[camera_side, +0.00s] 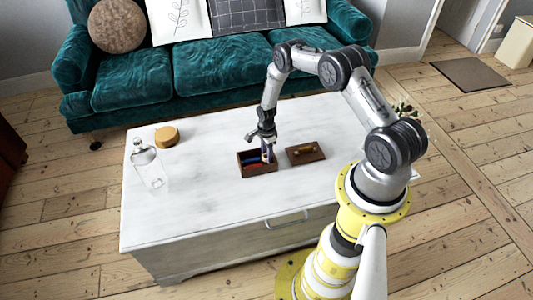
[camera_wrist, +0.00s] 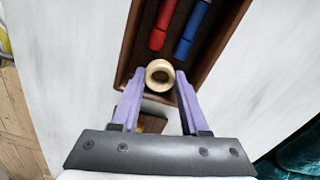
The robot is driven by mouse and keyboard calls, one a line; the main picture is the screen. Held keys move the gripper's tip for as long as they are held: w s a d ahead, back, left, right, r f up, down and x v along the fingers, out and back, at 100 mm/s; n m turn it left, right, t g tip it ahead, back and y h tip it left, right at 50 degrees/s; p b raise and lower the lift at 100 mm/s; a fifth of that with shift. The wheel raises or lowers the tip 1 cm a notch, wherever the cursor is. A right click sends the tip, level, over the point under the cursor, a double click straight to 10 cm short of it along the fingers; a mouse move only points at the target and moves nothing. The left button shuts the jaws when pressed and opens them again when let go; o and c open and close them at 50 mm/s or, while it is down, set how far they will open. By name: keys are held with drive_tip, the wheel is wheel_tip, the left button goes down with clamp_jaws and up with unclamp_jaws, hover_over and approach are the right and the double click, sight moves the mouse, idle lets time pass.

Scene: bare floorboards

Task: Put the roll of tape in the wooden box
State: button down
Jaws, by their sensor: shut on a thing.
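The open wooden box (camera_side: 245,170) stands on the white table, and in the wrist view its dark brown wall (camera_wrist: 128,48) runs around a red marker (camera_wrist: 165,25) and a blue marker (camera_wrist: 193,30). My gripper (camera_side: 267,155) points down at the box's right part. In the wrist view my gripper's purple fingers (camera_wrist: 160,80) are shut on the pale roll of tape (camera_wrist: 151,70), one on each side. The roll appears over the near end of the box; I cannot tell if it touches the floor of the box. The roll is not clear in the side view.
A wooden lid (camera_side: 306,153) with a handle lies on the table right of the box. A glass bottle (camera_side: 150,165) and a round tan container (camera_side: 167,136) stand at the left. The table's front left is clear. A teal sofa (camera_side: 210,70) is behind.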

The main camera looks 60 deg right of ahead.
drive_tip(key=shift+c, duration=1.7)
unclamp_jaws()
drive_tip(key=shift+r, duration=0.1)
drive_tip(key=shift+r, duration=3.95)
